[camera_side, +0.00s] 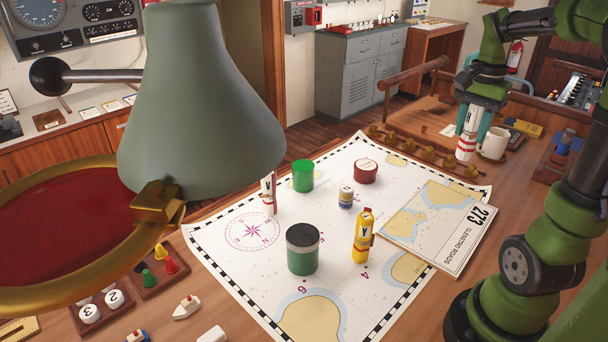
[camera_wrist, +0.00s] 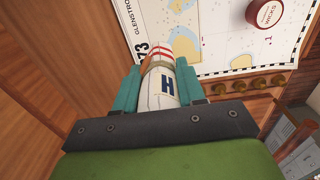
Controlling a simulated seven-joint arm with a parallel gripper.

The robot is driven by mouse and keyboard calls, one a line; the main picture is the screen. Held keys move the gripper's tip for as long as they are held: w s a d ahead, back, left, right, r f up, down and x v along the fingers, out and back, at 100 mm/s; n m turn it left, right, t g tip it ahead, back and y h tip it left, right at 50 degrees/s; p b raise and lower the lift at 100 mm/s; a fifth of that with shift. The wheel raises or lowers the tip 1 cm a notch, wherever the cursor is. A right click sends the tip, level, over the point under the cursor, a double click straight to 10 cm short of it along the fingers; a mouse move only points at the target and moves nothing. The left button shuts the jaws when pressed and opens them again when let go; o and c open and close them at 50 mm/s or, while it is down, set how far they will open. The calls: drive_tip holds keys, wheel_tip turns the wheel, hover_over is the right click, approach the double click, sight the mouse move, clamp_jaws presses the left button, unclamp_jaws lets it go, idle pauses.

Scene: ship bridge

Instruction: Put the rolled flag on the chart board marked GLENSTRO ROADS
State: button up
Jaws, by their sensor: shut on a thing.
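A rolled flag (camera_side: 467,146), white with red bands, is upright between the teal fingers of my gripper (camera_side: 473,118), which is shut on it. In the wrist view the flag (camera_wrist: 161,88) shows a dark letter H between the fingers of my gripper (camera_wrist: 160,82). The chart board marked 273 GLENSTRO ROADS (camera_side: 472,233) lies at the right edge of the large chart. My gripper and the flag are behind the board in the side view, apart from it. The board (camera_wrist: 150,28) lies beyond the flag's tip in the wrist view. Its visible top is bare.
On the large chart (camera_side: 335,205) stand a yellow roll (camera_side: 362,238), a dark green tin (camera_side: 302,250), a bright green cylinder (camera_side: 303,176), a small tin (camera_side: 346,197), a red tin (camera_side: 366,171) and a white-red roll (camera_side: 267,194). A mug (camera_side: 493,144) is beside the held flag. A pegged rail (camera_side: 425,157) is near.

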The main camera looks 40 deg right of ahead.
sight(462, 153)
wheel_tip(462, 153, down, 18)
drive_tip(key=shift+w+a+f, duration=0.1)
drive_tip(key=shift+a+f, duration=0.05)
idle(0.4)
drive_tip(key=shift+f, duration=0.15)
drive_tip(key=o, duration=1.1)
wheel_tip(462, 153, up, 12)
drive_tip(key=shift+r, duration=0.1)
drive_tip(key=a+r+n+t, duration=0.2)
drive_tip(key=a+n, duration=0.2)
drive_tip(key=a, duration=0.4)
drive_tip(key=w+a+r+n+t+y, duration=0.1)
drive_tip(key=a+r+n+t, duration=0.1)
drive_tip(key=a+n, duration=0.3)
drive_tip(key=w+a+r+n+t+y, duration=0.1)
drive_tip(key=a+n, duration=0.4)
drive_tip(key=a, duration=0.8)
drive_tip(key=shift+a+r+t, duration=0.15)
drive_tip(key=shift+r+t, duration=0.55)
drive_tip(key=shift+t, duration=0.4)
